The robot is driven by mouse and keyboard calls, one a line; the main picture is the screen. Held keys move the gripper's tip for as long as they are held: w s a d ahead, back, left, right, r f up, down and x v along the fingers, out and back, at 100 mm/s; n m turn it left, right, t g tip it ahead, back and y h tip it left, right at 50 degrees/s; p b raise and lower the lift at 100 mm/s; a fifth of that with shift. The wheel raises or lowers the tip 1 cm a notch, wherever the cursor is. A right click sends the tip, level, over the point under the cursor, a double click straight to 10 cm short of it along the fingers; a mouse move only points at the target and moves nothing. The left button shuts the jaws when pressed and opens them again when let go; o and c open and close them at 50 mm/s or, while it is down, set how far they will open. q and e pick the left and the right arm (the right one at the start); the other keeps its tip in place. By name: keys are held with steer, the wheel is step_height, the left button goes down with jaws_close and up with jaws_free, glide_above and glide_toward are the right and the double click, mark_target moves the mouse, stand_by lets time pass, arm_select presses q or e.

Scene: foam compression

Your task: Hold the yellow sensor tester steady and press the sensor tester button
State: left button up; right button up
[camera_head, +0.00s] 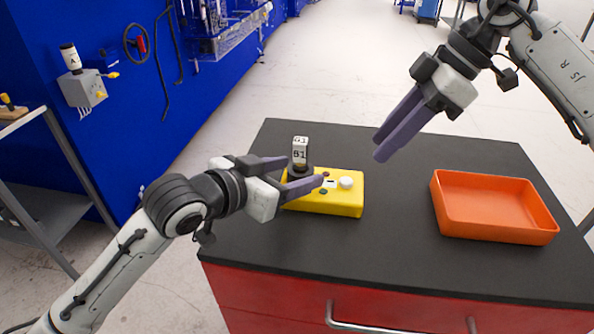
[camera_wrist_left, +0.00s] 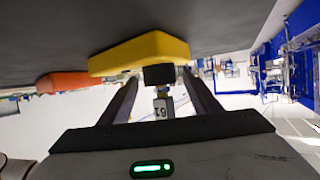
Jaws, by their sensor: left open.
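The yellow sensor tester (camera_head: 325,205) lies on the dark table top. It has a white round button (camera_head: 346,183) on top, towards its right side. A white labelled sensor (camera_head: 300,150) stands upright in a black round base at the tester's left end. My left gripper (camera_head: 303,174) is open, its fingers on either side of the black base. In the left wrist view the fingers (camera_wrist_left: 162,92) flank the black base and sensor (camera_wrist_left: 163,107), below the tester (camera_wrist_left: 140,50); contact cannot be told. My right gripper (camera_head: 380,147) hangs above the table, right of the tester, fingers together and empty.
An empty orange tray (camera_head: 495,235) sits at the right of the table. The table top (camera_head: 390,250) is clear between tester and tray. The table's red drawer front (camera_head: 270,295) faces me. A blue wall with hung tools and a grey shelf stand on the left.

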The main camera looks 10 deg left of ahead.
arm_select(q)
steer(key=shift+x, duration=0.8)
jaws_close()
arm_select(e)
jaws_close()
stand_by(1.1)
